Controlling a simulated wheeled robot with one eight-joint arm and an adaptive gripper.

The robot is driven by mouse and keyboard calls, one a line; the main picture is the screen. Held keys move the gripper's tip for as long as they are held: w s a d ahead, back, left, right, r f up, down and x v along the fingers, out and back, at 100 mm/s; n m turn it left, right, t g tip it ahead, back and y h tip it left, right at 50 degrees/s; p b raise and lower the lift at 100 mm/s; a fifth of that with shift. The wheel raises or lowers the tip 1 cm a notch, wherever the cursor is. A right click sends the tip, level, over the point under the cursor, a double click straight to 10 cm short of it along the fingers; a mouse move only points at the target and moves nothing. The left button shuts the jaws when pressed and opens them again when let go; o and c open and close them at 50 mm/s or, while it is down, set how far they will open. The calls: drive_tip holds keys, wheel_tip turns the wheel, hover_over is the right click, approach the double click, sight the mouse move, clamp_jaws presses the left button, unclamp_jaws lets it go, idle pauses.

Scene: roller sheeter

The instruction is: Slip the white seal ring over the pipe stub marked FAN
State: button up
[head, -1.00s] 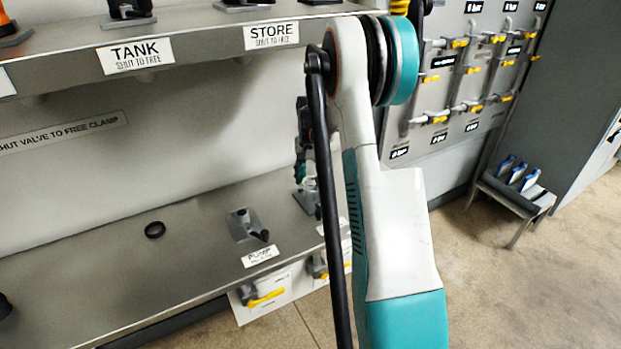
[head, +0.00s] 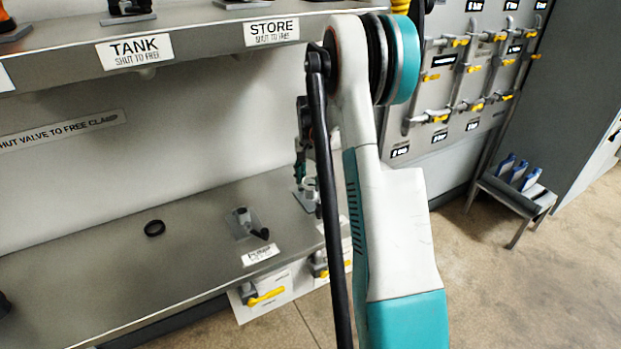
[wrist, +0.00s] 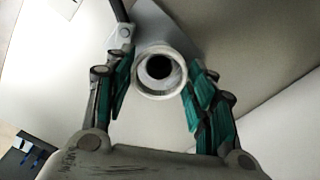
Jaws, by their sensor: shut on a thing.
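The white seal ring (wrist: 162,95) is held between the teal fingers of my gripper (wrist: 160,64) in the wrist view. A grey pipe stub with a dark bore (wrist: 158,67) shows through the ring, roughly centred in it. I cannot tell whether the ring is around the stub's end or just in front of it. In the head view my gripper (head: 300,168) is partly hidden behind my arm, low over the bench's right end, close to a grey fitting (head: 309,187). No FAN label is readable; my arm covers part of that area.
A black ring (head: 154,228) lies on the metal bench (head: 110,255). The PUMP fitting (head: 243,222) stands left of my gripper. An upper shelf (head: 200,32) with TANK and STORE labels overhangs. A valve panel (head: 465,75) and a small stand (head: 515,190) are at right.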

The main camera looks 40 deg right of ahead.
drive_tip(key=shift+f+b, duration=0.75)
drive_tip(key=shift+f, duration=0.2)
idle(0.4)
drive_tip(key=o, duration=1)
drive_tip(key=shift+c, duration=0.2)
drive_tip(key=shift+r, duration=0.15)
wheel_tip(320, 180, up, 12)
drive_tip(key=shift+a, duration=0.1)
